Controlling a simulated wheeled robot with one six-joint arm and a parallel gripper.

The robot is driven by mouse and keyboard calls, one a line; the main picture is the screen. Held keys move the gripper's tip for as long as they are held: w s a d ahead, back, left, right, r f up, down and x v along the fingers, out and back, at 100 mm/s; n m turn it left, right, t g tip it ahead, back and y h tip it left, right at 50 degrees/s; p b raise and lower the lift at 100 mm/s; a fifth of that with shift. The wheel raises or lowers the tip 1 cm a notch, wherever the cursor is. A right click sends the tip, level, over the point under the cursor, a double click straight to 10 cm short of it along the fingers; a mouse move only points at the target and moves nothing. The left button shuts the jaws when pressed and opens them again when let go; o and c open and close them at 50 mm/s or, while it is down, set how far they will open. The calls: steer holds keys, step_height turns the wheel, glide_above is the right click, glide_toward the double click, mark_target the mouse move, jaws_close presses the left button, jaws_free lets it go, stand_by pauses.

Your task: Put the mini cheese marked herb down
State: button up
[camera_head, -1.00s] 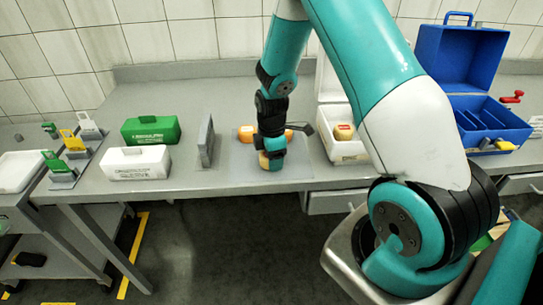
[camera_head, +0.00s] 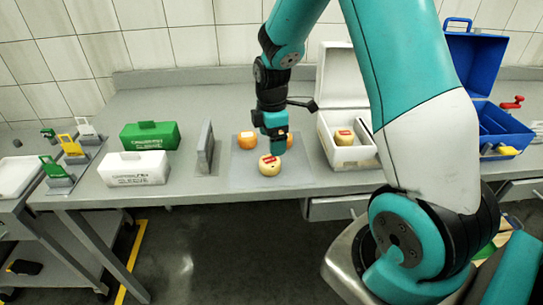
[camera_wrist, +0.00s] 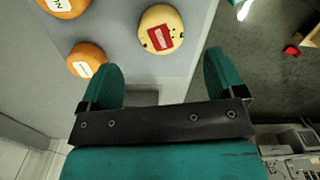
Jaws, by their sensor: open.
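A pale yellow mini cheese with a red label and a few dark specks (camera_head: 270,166) rests on the grey mat (camera_head: 296,178) near its front edge. It also shows in the wrist view (camera_wrist: 161,29); its label is too small to read. My gripper (camera_head: 274,143) is open and empty, just behind and above this cheese and apart from it. In the wrist view, the open fingers (camera_wrist: 163,82) have nothing between them. Two orange mini cheeses with white labels lie further back on the mat, one at left (camera_wrist: 64,6), one nearer my gripper (camera_wrist: 87,60).
An open white box (camera_head: 366,157) at right holds a pale cheese with a red label (camera_head: 344,137). A grey upright plate (camera_head: 205,148) stands left of the mat, beside a white block (camera_head: 134,168) and a green block (camera_head: 150,136). A blue case (camera_head: 503,131) stands far right.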

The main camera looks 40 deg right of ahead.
mark_target(271, 160)
steer(key=s+a+r+m+y, duration=0.15)
steer(key=s+a+r, duration=0.35)
steer(key=a+r, duration=0.55)
steer(key=s+a+r+m+y, duration=0.1)
steer(key=s+a+r+m, duration=0.1)
steer(key=s+a, duration=0.4)
steer(key=s+a+r+m+y, duration=0.1)
steer(key=s+a+r+m, duration=0.2)
steer(key=s+a, duration=0.3)
steer(key=s, duration=0.5)
steer(key=shift+a+r+y, duration=0.2)
steer(key=shift+r+y, duration=0.05)
steer(key=shift+y, duration=0.1)
steer(key=shift+d, duration=0.1)
